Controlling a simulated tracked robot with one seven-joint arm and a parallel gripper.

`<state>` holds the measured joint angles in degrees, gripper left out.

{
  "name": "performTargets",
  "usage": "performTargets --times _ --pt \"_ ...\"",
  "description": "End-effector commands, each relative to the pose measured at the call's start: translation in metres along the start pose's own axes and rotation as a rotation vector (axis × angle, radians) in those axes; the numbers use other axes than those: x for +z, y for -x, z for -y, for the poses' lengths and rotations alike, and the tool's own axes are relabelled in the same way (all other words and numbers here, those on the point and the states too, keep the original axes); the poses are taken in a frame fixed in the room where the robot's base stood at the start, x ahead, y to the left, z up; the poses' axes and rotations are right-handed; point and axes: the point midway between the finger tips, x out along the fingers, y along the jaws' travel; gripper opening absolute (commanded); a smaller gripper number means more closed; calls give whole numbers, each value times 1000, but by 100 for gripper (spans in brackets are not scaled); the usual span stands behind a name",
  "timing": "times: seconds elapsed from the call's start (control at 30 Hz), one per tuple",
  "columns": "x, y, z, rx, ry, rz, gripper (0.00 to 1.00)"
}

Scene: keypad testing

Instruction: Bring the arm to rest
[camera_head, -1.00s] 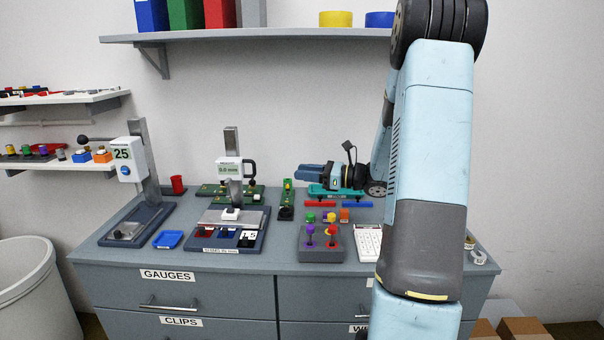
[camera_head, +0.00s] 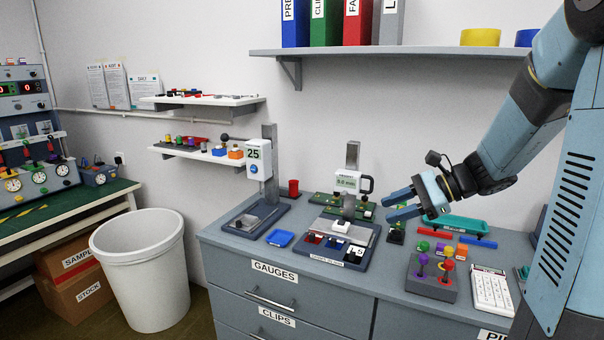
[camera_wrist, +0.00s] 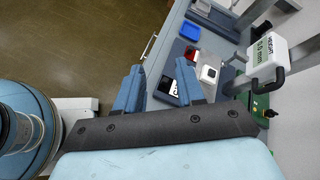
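My gripper (camera_head: 396,204) is at the end of my light-blue arm, above the grey cabinet top (camera_head: 385,283) in the head view. Its two blue fingers point left, toward the gauge with the "0.0 mm" display (camera_head: 347,181). The fingers are apart with nothing between them. In the wrist view the two fingers (camera_wrist: 160,88) also stand apart and empty, with the cabinet edge and floor beyond them. The gripper appears clear of the things on the cabinet.
The "25" gauge (camera_head: 256,160), blue tray (camera_head: 280,238) and red cup (camera_head: 293,188) are left. A shelf (camera_head: 420,50) hangs above. A white bin (camera_head: 150,290) stands on the floor.

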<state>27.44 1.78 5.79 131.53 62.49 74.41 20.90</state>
Motion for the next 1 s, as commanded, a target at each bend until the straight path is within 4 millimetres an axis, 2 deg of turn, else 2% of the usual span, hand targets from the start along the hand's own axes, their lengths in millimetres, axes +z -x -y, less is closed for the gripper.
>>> performTargets --times 0.03,0.2,0.5,0.8,1.0 --pt "12 -2 -10 42 65 -39 38" --pt "36 -3 -45 178 279 -169 38" --pt "64 14 -98 392 673 -393 38" --pt "83 47 -135 570 1078 -615 38" --pt "92 70 -149 661 1317 -750 38"
